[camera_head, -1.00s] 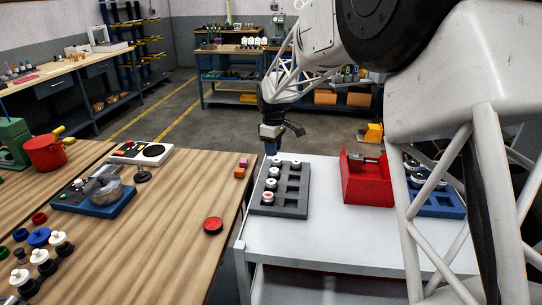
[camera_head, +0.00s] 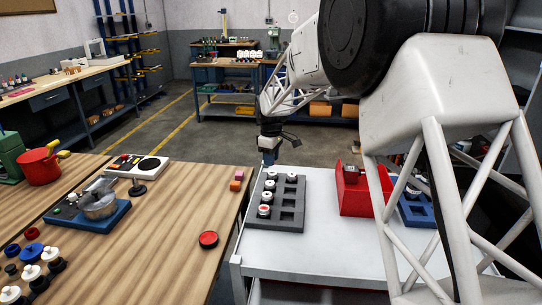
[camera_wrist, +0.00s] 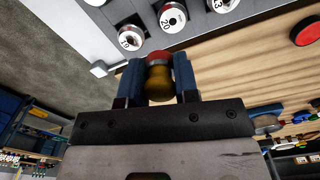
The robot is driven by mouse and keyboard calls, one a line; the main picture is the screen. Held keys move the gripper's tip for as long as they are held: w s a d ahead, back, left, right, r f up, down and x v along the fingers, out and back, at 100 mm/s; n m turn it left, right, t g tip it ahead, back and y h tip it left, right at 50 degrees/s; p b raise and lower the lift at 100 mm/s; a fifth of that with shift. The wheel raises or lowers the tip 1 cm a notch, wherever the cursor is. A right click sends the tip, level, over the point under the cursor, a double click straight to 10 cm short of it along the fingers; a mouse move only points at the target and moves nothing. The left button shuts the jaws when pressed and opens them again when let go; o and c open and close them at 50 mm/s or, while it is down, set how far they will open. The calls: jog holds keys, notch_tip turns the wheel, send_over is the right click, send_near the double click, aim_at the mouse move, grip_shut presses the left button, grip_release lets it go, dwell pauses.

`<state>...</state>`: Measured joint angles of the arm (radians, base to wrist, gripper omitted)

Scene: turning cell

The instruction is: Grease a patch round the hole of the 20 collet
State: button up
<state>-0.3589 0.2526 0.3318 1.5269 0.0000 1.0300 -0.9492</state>
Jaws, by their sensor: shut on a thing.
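My gripper (camera_wrist: 158,82) is shut on a brownish-yellow thing with a reddish end (camera_wrist: 159,75), held between its blue fingers; I take it for the grease applicator. The 20 collet (camera_wrist: 172,18) is a round metal piece with a white numbered face and a dark hole, just beyond the held thing in the wrist view, apart from it in the picture. No grease shows on its face. In the head view my gripper (camera_head: 269,157) hangs over the far left end of the grey collet tray (camera_head: 290,227); the held thing is too small to tell there.
The 19 collet (camera_wrist: 130,38) and 23 collet (camera_wrist: 222,4) flank the 20 collet closely. A red open box (camera_head: 355,190) and a blue tray (camera_head: 413,216) stand to the right on the white cart. A red round dish (camera_head: 208,239) lies on the wooden table.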

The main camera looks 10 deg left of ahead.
aim_at(270, 182)
jog(key=shift+f, duration=3.2)
jog(key=shift+s+f, duration=0.15)
jog(key=shift+s, duration=0.85)
jog(key=shift+s+f, duration=0.15)
jog(key=shift+s, duration=0.8)
jog(key=shift+w, duration=1.45)
jog(key=shift+w+r, duration=0.2)
jog(key=shift+w, duration=0.4)
jog(key=shift+s+r, duration=0.1)
jog(key=shift+r, duration=3.75)
